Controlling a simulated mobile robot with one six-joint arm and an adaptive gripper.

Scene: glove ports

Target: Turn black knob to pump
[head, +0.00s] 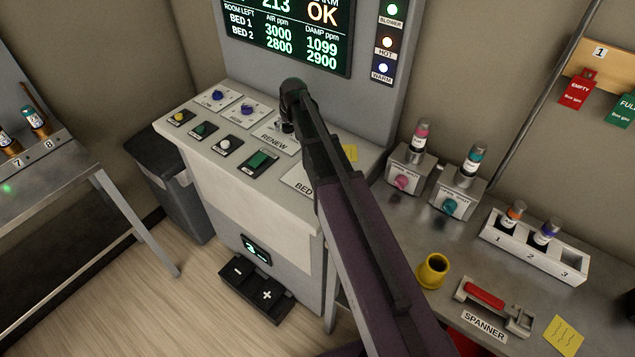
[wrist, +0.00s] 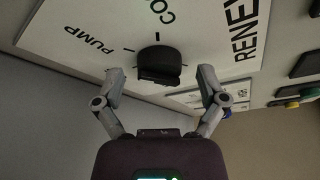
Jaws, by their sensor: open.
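The black knob (wrist: 159,66) stands on a white plate (wrist: 120,32) in the wrist view. The plate has tick marks and the words PUMP, a partly hidden word starting CO, and RENEW. My gripper (wrist: 160,76) is open, with one finger on each side of the knob. The fingertips look apart from it, and I cannot tell how deep they reach. Which mark the knob points at is not clear. In the head view my arm covers the knob and most of the plate; only RENEW (head: 273,141) shows beside it.
The console top (head: 185,128) holds blue knobs (head: 248,109) and several coloured buttons left of my arm. A display (head: 290,35) rises behind. To the right, a bench carries bottle stands (head: 455,196), a bottle rack (head: 535,248), a yellow cup (head: 433,271) and a red-handled spanner (head: 485,296).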

